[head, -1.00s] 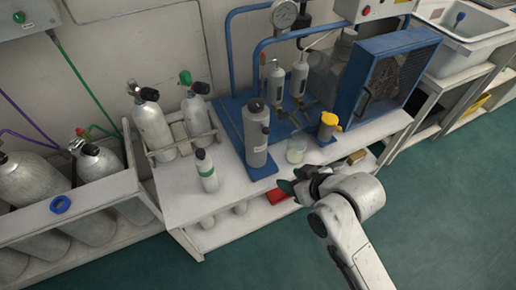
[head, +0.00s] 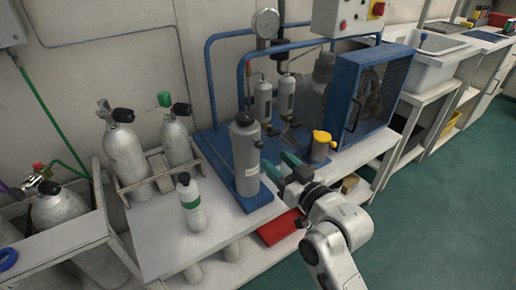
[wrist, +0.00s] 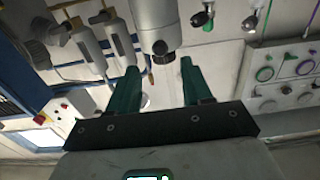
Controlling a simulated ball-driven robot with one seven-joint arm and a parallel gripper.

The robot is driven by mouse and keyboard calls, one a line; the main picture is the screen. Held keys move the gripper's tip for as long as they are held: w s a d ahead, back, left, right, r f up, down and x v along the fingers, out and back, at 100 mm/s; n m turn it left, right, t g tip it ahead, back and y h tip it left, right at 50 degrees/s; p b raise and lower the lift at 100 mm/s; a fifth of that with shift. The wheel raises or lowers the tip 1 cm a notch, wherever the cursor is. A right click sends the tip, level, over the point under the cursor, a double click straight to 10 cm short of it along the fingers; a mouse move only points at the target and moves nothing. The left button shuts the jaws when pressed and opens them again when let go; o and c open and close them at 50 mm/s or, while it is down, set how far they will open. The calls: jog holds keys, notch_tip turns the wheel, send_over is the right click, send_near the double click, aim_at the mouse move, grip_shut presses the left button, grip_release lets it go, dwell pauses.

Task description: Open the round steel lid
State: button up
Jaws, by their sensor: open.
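No contact shows.
A blue fan housing (head: 365,97) is behind right. A red object (head: 280,228) lies below the gripper.

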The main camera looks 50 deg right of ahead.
aim_at(261, 147)
jog(key=b+x, duration=0.1)
jog(key=x, duration=0.7)
jog(key=shift+w+d+f, duration=0.1)
jog(key=shift+w, duration=0.2)
grip_shut()
dwell(0.3)
